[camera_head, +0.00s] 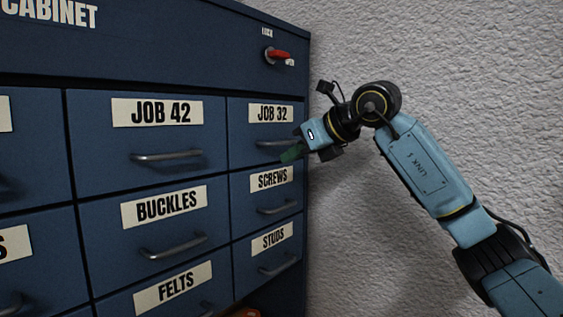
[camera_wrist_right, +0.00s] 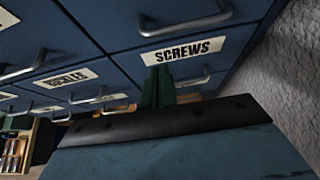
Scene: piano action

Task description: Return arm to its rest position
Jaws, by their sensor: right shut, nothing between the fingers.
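My right arm (camera_head: 420,165) comes in from the lower right, bent at the elbow, with its hand pointing left at the cabinet. My right gripper (camera_head: 291,154) has green fingers, shut and empty. It is in front of the right column of drawers, between the JOB 32 handle (camera_head: 274,143) and the SCREWS label (camera_head: 271,179). In the right wrist view the shut fingers (camera_wrist_right: 158,87) show just below the SCREWS label (camera_wrist_right: 184,50). I cannot tell whether they touch the drawer front. My left gripper is not in view.
The blue cabinet (camera_head: 180,60) fills the left, with labelled drawers and protruding metal handles. A rough grey wall (camera_head: 480,60) stands on the right. A box-like compartment with small items (camera_wrist_right: 14,150) shows at the wrist view's lower left.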

